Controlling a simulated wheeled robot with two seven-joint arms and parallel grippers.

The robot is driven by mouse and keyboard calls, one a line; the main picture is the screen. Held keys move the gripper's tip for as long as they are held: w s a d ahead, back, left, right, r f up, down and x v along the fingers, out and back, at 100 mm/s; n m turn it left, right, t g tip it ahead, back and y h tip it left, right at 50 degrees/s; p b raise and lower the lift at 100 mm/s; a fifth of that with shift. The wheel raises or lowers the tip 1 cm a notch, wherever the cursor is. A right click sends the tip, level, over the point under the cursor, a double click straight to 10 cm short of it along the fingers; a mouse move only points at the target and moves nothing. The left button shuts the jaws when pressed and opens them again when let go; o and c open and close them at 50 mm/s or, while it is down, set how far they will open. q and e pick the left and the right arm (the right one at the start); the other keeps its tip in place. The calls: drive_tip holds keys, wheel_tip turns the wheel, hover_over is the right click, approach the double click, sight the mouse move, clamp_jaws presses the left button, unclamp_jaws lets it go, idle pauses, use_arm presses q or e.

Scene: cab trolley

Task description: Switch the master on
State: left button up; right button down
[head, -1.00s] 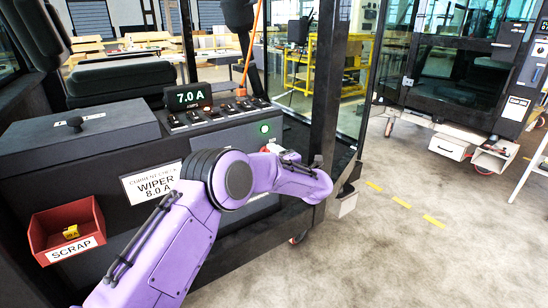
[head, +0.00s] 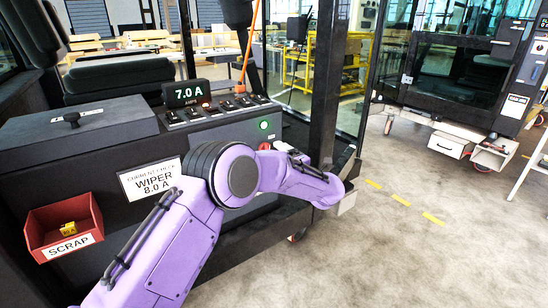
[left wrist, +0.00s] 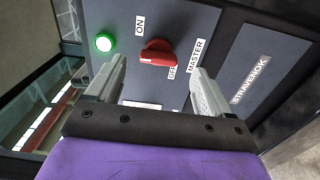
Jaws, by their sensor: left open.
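The red master switch (left wrist: 158,53) is a rotary knob on a dark panel in the left wrist view. An ON label (left wrist: 140,26) and a partly covered OFF label (left wrist: 172,71) are beside it, with a MASTER label (left wrist: 195,55) to the right. I cannot tell which label the knob points at. My left gripper (left wrist: 158,76) is open, its fingers either side of the knob in the picture; contact is not clear. My right gripper is not in view.
A green lamp (left wrist: 104,42) is lit beside the knob. A display (head: 186,94) reads 7.0 A above a row of toggle switches (head: 215,112). A WIPER 8.0 A card (head: 150,182) and a red SCRAP bin (head: 66,220) are on the front.

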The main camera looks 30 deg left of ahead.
use_arm(q)
drive_tip(key=v, duration=0.6)
drive_tip(key=shift+d+b, duration=0.3)
drive_tip(key=shift+b, duration=0.15)
drive_tip(key=shift+s, duration=0.1)
drive_tip(key=s+d+f+m+t+h, duration=0.1)
drive_tip(key=s+f+m+h, duration=0.4)
drive_tip(key=f, duration=0.4)
drive_tip(key=s+d+f+m+t+h, duration=0.2)
drive_tip(key=s+f+m, duration=0.1)
drive_tip(key=f+m, duration=0.55)
drive_tip(key=s+d+f+m+t+h, duration=0.1)
drive_tip(key=s+f+m+h, duration=0.25)
drive_tip(key=f+m, duration=0.4)
drive_tip(key=s+f+m+g+h, duration=0.1)
drive_tip(key=s+f, duration=0.3)
drive_tip(key=s, duration=0.6)
drive_tip(key=s+a+f+m+g, duration=0.1)
drive_tip(key=s+f+g, duration=0.3)
drive_tip(key=s, duration=0.7)
drive_tip(key=s+a+f+m+g+h, duration=0.1)
drive_tip(key=s+f, duration=0.4)
drive_tip(key=s, duration=0.5)
drive_tip(key=shift+s+a+f+g+h, duration=0.25)
drive_tip(key=shift+s+f+g+h, duration=0.15)
drive_tip(key=shift+g, duration=0.5)
